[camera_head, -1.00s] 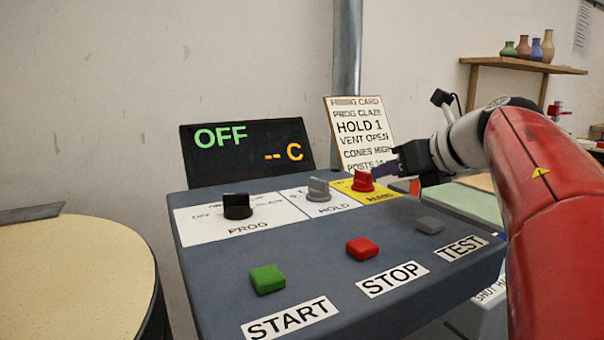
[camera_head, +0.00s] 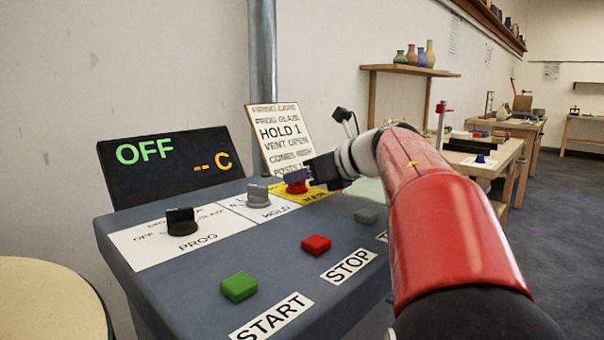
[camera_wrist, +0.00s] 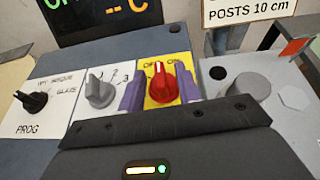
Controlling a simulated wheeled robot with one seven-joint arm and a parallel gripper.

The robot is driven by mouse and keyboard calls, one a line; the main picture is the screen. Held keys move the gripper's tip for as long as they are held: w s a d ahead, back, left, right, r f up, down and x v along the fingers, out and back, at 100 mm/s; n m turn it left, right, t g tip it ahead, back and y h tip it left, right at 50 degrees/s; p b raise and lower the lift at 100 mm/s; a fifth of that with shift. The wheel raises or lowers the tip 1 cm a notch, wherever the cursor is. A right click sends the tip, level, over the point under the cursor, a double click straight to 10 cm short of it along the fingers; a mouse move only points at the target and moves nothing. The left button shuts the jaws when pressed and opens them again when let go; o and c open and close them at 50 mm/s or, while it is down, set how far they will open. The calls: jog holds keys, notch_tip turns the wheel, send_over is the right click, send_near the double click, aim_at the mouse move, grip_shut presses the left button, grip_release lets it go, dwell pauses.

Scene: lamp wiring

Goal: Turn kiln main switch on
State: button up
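The red main switch knob (camera_head: 296,188) sits on a yellow plate at the far right of the panel's knob row. In the wrist view the red knob (camera_wrist: 161,84) stands between OFF and ON labels. Its white mark points up the plate; I cannot tell which label it favours. My gripper (camera_wrist: 160,92) is open, with one purple finger on each side of the knob and a small gap visible at the left. In the head view my gripper (camera_head: 298,175) is at the knob and partly covers it. The display (camera_head: 165,162) reads OFF and "-- C".
The grey HOLD knob (camera_head: 257,196) is close left of my gripper, with the black PROG knob (camera_head: 181,221) beyond. Green START (camera_head: 239,287), red STOP (camera_head: 316,244) and grey TEST (camera_head: 366,215) buttons lie in front. A firing card (camera_head: 283,140) stands behind.

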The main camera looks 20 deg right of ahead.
grip_shut()
jog(key=shift+a+m+h, duration=0.1)
jog(key=shift+m+h, duration=0.2)
jog(key=m+h, duration=0.1)
jog(key=m+t+h, duration=0.1)
jog(key=h, duration=0.1)
jog(key=m+h, duration=0.1)
jog(key=m, duration=0.1)
jog(key=shift+a+t+h, duration=0.3)
jog(key=shift+a, duration=0.05)
jog(key=m+h, duration=0.3)
jog(key=h, duration=0.1)
jog(key=shift+m+h, duration=0.3)
jog(key=shift+m, duration=0.1)
jog(key=shift+a+m+g+h, duration=0.1)
jog(key=shift+m+g+h, duration=0.4)
jog(key=shift+a+m+h, duration=0.1)
jog(key=shift+m+h, duration=0.2)
jog(key=shift+m, duration=0.1)
